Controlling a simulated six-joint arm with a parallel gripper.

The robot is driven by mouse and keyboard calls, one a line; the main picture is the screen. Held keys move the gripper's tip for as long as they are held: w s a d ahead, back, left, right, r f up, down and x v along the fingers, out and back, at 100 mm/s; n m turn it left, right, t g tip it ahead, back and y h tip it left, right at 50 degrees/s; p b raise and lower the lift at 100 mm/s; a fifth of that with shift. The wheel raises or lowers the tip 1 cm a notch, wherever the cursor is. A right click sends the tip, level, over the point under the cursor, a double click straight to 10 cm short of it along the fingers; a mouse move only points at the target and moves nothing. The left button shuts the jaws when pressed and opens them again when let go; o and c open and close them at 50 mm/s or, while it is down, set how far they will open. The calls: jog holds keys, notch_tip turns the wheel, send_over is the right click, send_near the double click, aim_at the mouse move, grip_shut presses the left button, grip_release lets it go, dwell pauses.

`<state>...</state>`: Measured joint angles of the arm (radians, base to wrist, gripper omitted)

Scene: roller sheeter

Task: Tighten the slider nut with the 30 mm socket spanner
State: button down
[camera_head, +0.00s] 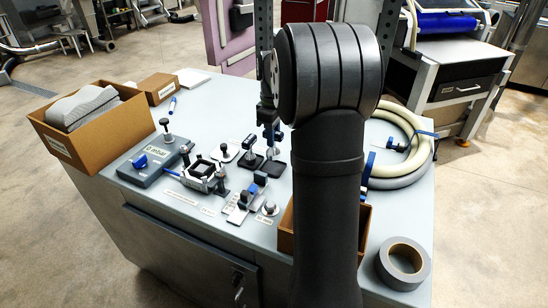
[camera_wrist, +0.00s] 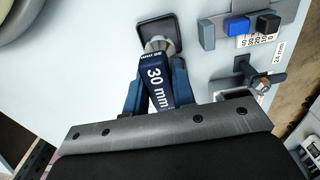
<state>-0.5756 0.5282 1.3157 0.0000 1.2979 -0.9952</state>
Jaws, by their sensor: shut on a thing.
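My gripper (camera_wrist: 157,78) is shut on a dark blue spanner (camera_wrist: 157,92) marked "30 mm" in the wrist view. The spanner's silver end is over a black square pad (camera_wrist: 170,28); I cannot tell whether they touch. A slider plate with a scale (camera_wrist: 286,14) lies at the top right, bearing a blue block (camera_wrist: 236,28) and a black block (camera_wrist: 268,22). In the head view the slider plate (camera_head: 237,212) lies left of my arm, which hides part of the gripper area. I cannot make out the slider nut clearly.
A dark tool (camera_wrist: 246,70) sits by a "24 mm" label (camera_wrist: 279,52). The head view shows a clamp frame (camera_head: 200,177), a grey box with a blue knob (camera_head: 150,165), a cardboard box (camera_head: 110,135), coiled hose (camera_head: 425,150) and grey tape (camera_head: 403,262) on the bench.

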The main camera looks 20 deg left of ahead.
jog(key=s+d+r, duration=0.1)
jog(key=s+d, duration=0.2)
jog(key=s, duration=0.4)
jog(key=s+d+r, duration=0.2)
jog(key=s+d, duration=0.1)
jog(key=s, duration=0.5)
jog(key=shift+s+d+f, duration=0.1)
jog(key=shift+f, duration=2.45)
jog(key=shift+f, duration=1.35)
